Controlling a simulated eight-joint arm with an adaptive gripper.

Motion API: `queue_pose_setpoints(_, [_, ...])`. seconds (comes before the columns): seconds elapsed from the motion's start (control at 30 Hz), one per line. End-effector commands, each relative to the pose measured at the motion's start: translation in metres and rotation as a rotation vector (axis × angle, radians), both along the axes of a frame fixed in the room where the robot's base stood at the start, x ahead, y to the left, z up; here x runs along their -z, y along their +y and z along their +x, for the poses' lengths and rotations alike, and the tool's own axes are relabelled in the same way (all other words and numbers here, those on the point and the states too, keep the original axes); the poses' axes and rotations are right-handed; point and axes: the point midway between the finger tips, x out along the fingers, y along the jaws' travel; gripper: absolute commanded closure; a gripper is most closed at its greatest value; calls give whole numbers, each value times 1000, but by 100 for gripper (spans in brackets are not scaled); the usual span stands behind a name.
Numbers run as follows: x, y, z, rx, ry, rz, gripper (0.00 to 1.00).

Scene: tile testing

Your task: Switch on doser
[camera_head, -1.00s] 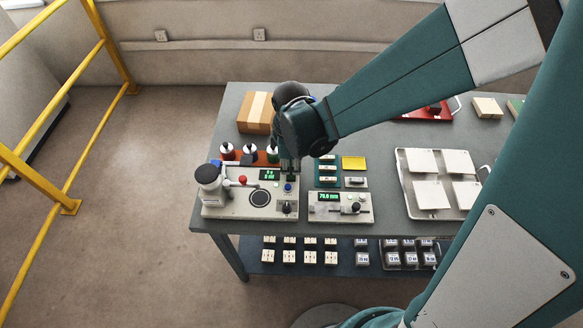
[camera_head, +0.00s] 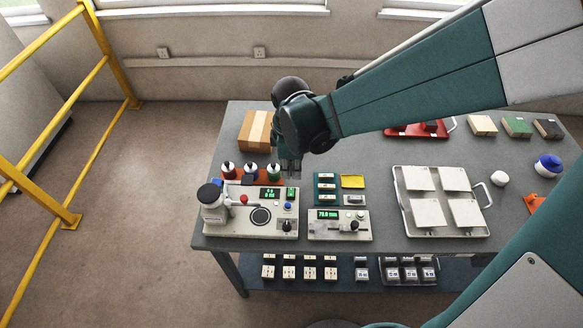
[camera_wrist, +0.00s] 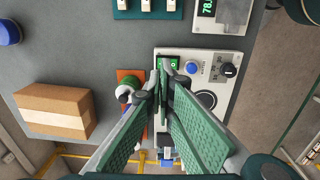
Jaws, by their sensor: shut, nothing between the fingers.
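The doser appears to be the light-coloured unit (camera_head: 236,229) at the table's front left. It has a lit green display (camera_head: 269,193), a green switch (camera_head: 291,193), a blue button (camera_head: 288,206), a black knob (camera_head: 287,225) and a dark ring on top. The blue button also shows in the wrist view (camera_wrist: 192,67), as does the knob (camera_wrist: 228,70). My gripper (camera_head: 291,171) is shut and empty, behind and apart from the switch in the head view. In the wrist view its fingers (camera_wrist: 164,66) partly cover the display and switch area.
A second unit with a lit display (camera_head: 339,232) stands to the right. Bottles on an orange rack (camera_head: 239,180) and a cardboard box (camera_head: 256,130) are near my gripper. A tray with white tiles (camera_head: 406,228) stands further right. The bare tabletop (camera_head: 350,160) is clear behind the teal rack.

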Motion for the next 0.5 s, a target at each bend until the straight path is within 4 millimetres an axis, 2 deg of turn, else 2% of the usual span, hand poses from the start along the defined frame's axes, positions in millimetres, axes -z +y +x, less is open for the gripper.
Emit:
queue_pose_setpoints(0.2, [-33, 0, 5, 0, 0, 0, 100])
queue_pose_setpoints(0.5, [-61, 0, 10, 0, -1, 0, 100])
